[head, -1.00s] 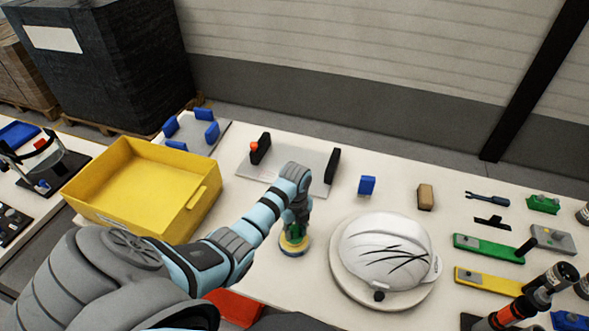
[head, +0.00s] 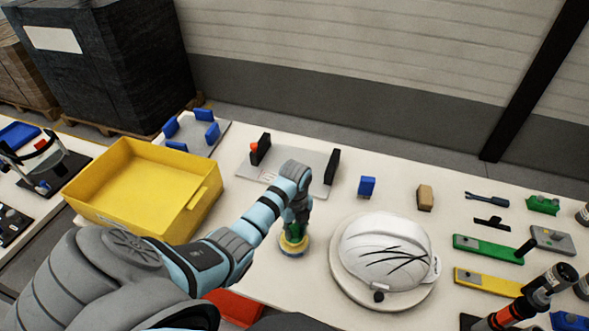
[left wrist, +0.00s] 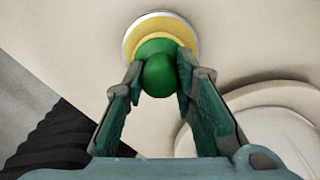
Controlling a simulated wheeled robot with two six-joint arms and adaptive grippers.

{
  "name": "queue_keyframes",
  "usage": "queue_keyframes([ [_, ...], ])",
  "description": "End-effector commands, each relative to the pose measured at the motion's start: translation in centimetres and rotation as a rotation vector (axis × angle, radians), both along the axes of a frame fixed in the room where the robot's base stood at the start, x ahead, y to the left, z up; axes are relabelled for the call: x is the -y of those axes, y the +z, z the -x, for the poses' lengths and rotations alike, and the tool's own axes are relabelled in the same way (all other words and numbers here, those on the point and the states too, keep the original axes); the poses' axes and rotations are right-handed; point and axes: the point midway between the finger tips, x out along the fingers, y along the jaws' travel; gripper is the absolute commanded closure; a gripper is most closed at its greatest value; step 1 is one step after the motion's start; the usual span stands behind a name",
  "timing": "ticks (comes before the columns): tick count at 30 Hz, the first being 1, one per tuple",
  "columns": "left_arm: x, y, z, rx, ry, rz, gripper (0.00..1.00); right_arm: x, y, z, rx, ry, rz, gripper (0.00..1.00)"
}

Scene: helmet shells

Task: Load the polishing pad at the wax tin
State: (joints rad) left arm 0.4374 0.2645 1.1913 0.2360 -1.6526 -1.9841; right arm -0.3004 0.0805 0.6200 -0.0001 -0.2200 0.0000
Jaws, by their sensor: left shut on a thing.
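My left gripper (head: 295,222) is shut on the green knob of the polishing pad (left wrist: 158,70), its fingers on either side of the knob. The pad's yellow disc (left wrist: 174,27) points down, and it also shows in the head view (head: 293,240). A pale round rim (left wrist: 128,42) shows around and below the disc; it looks like the wax tin, mostly covered by the pad. I cannot tell whether pad and tin touch. The white helmet shell (head: 385,250) with dark scratch lines sits on a round pale stand (head: 343,285) to the right.
A yellow bin (head: 125,190) stands at the left of the pale table. A grey plate with black uprights (head: 265,177), a blue block (head: 367,186) and a tan block (head: 425,197) lie behind. Green (head: 480,247) and yellow (head: 480,280) bars and bottles crowd the right.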

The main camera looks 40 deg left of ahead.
Motion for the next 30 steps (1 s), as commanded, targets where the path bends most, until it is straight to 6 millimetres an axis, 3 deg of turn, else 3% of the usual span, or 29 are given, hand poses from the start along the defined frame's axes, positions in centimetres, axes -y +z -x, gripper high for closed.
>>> queue_keyframes([
  [15,0.0,5.8,-0.1,0.003,0.001,-0.001,0.97,-0.1,0.1,0.0,0.000,-0.001,-0.002,0.60],
  [30,-0.1,5.9,-0.1,0.003,0.000,-0.001,0.97,-0.1,0.1,0.0,0.001,-0.001,-0.002,0.60],
])
